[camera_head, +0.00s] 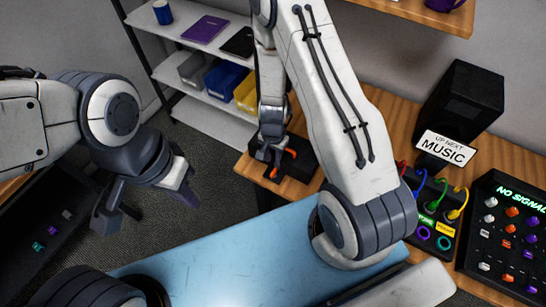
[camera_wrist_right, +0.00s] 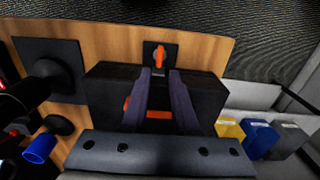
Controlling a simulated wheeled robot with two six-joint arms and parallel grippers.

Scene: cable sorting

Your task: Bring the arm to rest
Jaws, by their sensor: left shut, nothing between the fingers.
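My left gripper (camera_head: 148,205) hangs at the left of the head view, shut and empty, in the air over the dark floor. My right arm reaches down the middle of the head view. My right gripper (camera_head: 268,152) is over a black box (camera_head: 299,160) on the wooden table. In the right wrist view its two dark fingers (camera_wrist_right: 161,75) stand apart with a narrow gap. An orange bar on the box shows between them. An orange piece on a small black plate (camera_wrist_right: 160,56) lies beyond the fingertips. No held object is seen.
Right on the table (camera_head: 397,110) stand a black speaker, a MUSIC sign (camera_head: 446,149), a panel with coloured cables (camera_head: 437,215) and a knob board (camera_head: 510,238). Shelves (camera_head: 215,112) with bins stand behind. A blue surface (camera_head: 225,260) lies in front. A dark tray is at lower left.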

